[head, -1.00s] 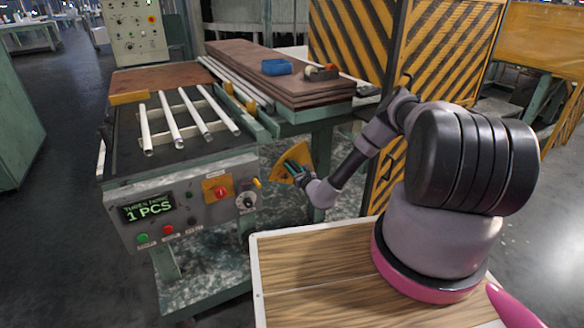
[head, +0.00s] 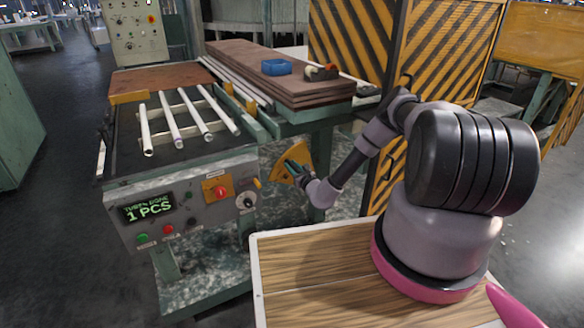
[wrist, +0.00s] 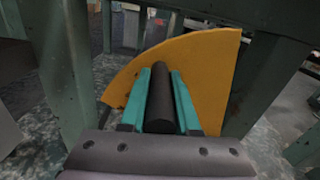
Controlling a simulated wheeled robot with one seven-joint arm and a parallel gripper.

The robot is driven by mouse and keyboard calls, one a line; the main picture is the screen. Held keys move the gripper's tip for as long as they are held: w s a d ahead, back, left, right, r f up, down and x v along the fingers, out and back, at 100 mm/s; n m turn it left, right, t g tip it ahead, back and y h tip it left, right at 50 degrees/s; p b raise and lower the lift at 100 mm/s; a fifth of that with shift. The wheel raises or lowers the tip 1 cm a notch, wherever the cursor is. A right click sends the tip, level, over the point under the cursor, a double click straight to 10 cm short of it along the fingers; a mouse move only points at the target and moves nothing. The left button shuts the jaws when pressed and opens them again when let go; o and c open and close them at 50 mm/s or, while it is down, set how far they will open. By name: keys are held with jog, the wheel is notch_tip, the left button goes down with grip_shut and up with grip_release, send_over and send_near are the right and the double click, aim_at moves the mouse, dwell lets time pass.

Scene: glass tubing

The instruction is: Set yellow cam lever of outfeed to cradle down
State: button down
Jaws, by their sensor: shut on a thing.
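The yellow quarter-round cam plate (head: 283,173) of the lever is on the right side of the machine, below the outfeed table. In the wrist view the yellow plate (wrist: 212,65) fans out behind a dark round handle (wrist: 160,98). My gripper (head: 293,168) is at the plate, with its two teal fingers (wrist: 160,100) on either side of the handle, shut on it. The linkage to the cradle is not visible.
Several pale tubes (head: 188,118) lie on the machine bed. The control panel (head: 190,205) shows "1 PCS". Green frame legs (wrist: 265,85) flank the plate closely. A striped yellow-black guard (head: 345,40) stands right of the machine.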

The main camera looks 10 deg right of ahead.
jog(key=shift+d, duration=0.1)
dwell(0.5)
jog(key=shift+w+d+r+m, duration=0.15)
jog(key=shift+d+r+m, duration=0.15)
jog(key=shift+d+r, duration=0.15)
jog(key=w+d+r+m, duration=0.1)
jog(key=d+m, duration=0.1)
jog(key=d, duration=0.3)
jog(key=w+d+r+m, duration=0.2)
jog(key=d+m, duration=0.1)
jog(key=d, duration=0.3)
jog(key=shift+w+r, duration=0.25)
jog(key=shift+r, duration=0.05)
jog(key=c, duration=0.7)
grip_release()
jog(key=shift+o, duration=0.2)
